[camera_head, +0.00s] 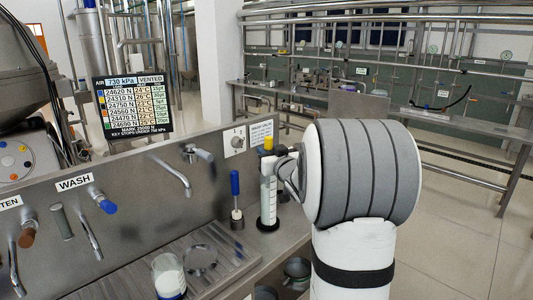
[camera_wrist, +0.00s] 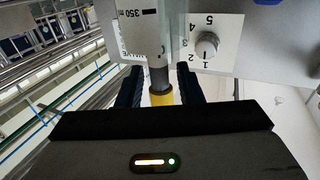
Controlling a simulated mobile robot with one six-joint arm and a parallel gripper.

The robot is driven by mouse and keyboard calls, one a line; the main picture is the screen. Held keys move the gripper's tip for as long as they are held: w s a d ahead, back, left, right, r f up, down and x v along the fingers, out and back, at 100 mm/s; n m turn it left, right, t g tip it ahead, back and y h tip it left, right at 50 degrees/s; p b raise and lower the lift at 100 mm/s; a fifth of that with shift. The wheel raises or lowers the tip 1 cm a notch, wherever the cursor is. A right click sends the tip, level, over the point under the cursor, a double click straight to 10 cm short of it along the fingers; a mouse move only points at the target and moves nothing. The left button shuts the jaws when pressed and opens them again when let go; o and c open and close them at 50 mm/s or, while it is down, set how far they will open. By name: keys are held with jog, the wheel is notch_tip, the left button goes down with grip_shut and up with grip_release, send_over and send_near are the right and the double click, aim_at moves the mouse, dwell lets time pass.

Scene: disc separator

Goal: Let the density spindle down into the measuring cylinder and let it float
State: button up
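The measuring cylinder (camera_head: 268,201) is tall and clear with pale contents and a dark base. It stands upright on the bench near its right end, and its clear wall also shows in the wrist view (camera_wrist: 159,28). The density spindle (camera_head: 268,142) shows its yellow top above the cylinder; in the wrist view the yellow part (camera_wrist: 161,98) and a grey part stand between my dark fingers. My gripper (camera_wrist: 160,84) comes in from the right at the cylinder's mouth and appears shut on the spindle. The spindle's lower part is hard to make out.
A blue-handled tool (camera_head: 235,187) in a dark holder stands just left of the cylinder. A glass of white liquid (camera_head: 168,276) stands on the drain tray (camera_head: 135,285). A dial panel (camera_head: 236,141) is on the wall behind. A display (camera_head: 132,104) stands at left.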

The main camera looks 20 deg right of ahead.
jog(key=shift+o, duration=0.6)
jog(key=shift+s, duration=0.1)
jog(key=s, duration=0.7)
jog(key=shift+s+a+b, duration=0.2)
jog(key=shift+s+b, duration=0.1)
jog(key=shift+b, duration=0.15)
jog(key=shift+f, duration=0.1)
jog(key=s+a+f+g+p, duration=0.1)
jog(key=s+a+f+g, duration=0.3)
jog(key=s, duration=0.5)
jog(key=s+a+f+g, duration=0.4)
jog(key=s+a+g, duration=0.2)
jog(key=s+a, duration=0.3)
jog(key=s+a+f+g+y+p, duration=0.1)
jog(key=s+a+f+g, duration=0.3)
jog(key=s, duration=0.5)
jog(key=shift+a+f+n+g+p, duration=0.25)
jog(key=shift+a+g, duration=0.55)
jog(key=shift+a, duration=0.45)
